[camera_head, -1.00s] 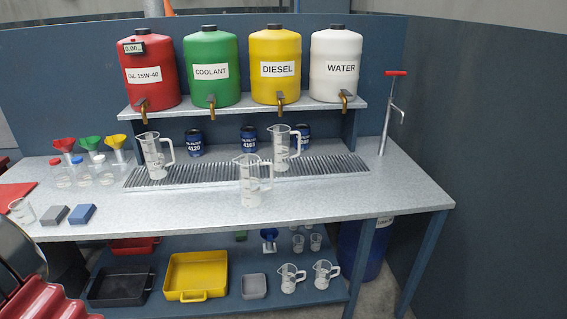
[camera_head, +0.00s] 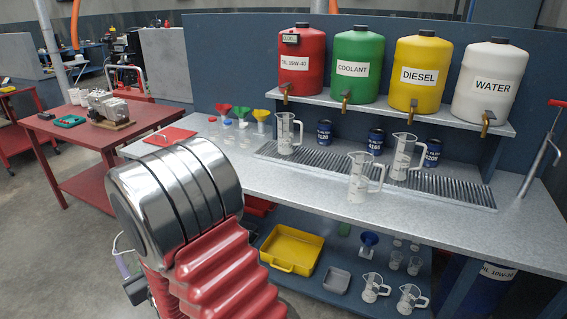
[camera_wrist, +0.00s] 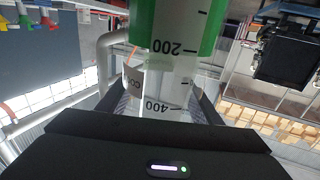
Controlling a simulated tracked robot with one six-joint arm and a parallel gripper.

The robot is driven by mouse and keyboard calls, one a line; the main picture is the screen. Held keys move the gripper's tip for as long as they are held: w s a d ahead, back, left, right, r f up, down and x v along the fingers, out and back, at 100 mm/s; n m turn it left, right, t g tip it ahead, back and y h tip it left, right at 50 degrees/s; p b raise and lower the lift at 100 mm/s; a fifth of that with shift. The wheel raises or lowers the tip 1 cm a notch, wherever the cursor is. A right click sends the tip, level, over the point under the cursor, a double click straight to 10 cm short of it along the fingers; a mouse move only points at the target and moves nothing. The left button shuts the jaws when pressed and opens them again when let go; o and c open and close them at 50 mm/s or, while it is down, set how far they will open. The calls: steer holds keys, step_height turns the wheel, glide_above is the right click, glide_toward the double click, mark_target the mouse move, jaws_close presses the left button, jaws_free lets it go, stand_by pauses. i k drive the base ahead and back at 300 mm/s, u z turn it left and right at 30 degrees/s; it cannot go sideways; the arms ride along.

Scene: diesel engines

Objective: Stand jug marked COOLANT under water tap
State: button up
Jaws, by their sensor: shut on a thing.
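My gripper (camera_wrist: 162,105) is shut on a clear measuring jug (camera_wrist: 175,75), seen upside down in the wrist view. The jug shows marks 200 and 400, a handle at the left and a partly hidden white label beginning "CO". Green, apparently liquid, shows in its lower part. In the head view the gripper and held jug are not visible. The water tap (camera_head: 487,122) is the brass tap on the white WATER tank (camera_head: 491,84), at the right end of the shelf. The ribbed drip grate (camera_head: 455,192) below it is bare there.
Clear jugs stand below the oil tap (camera_head: 285,133), near the diesel tap (camera_head: 402,155) and at the grate's front (camera_head: 358,180). Blue cans (camera_head: 376,141) stand behind. A red-handled pump (camera_head: 545,140) is at the right. Funnels (camera_head: 241,113) stand at the left.

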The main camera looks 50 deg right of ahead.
mark_target(467, 190)
steer(key=z, duration=0.15)
steer(key=k, duration=0.55)
steer(key=u, duration=0.6)
steer(key=i, duration=0.15)
steer(key=z, duration=2.5)
steer(key=i, duration=0.5)
steer(key=u, duration=0.15)
